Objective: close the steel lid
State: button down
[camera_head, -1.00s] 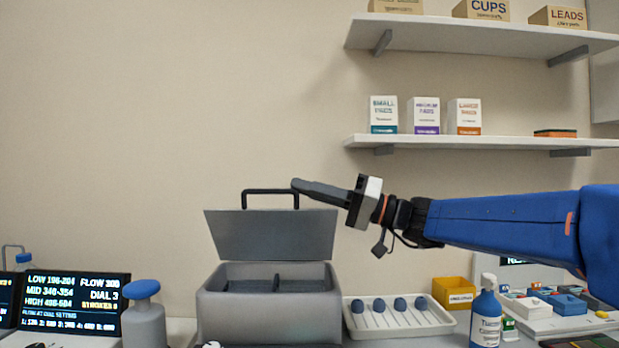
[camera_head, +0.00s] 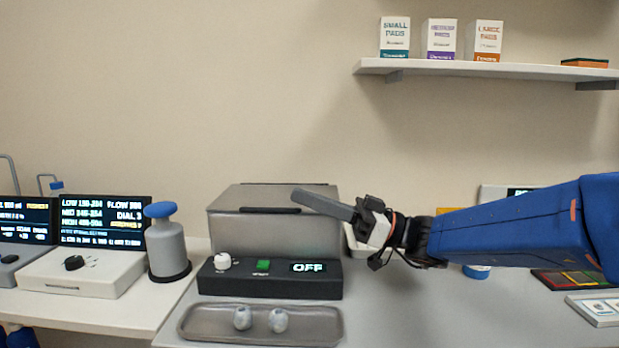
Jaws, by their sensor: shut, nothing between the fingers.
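The steel lid (camera_head: 262,198) lies down flat over the grey steel box (camera_head: 250,227), its handle seen as a dark bar along the front. I cannot see into the box, and no gap shows between lid and rim. My gripper (camera_head: 303,196) is shut and empty. Its fingers point left and reach in front of the lid's right part, partly hiding it. I cannot tell whether the fingertips touch the lid.
A black control unit (camera_head: 268,283) reading OFF stands in front of the box. A tray (camera_head: 200,322) with two pale round pieces lies nearer. A blue-topped grey canister (camera_head: 167,250) and lit screens (camera_head: 104,222) stand left. A shelf (camera_head: 480,68) with cartons hangs above right.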

jog(key=shift+s+f, duration=0.15)
jog(key=shift+f, duration=0.85)
jog(key=shift+f, duration=0.15)
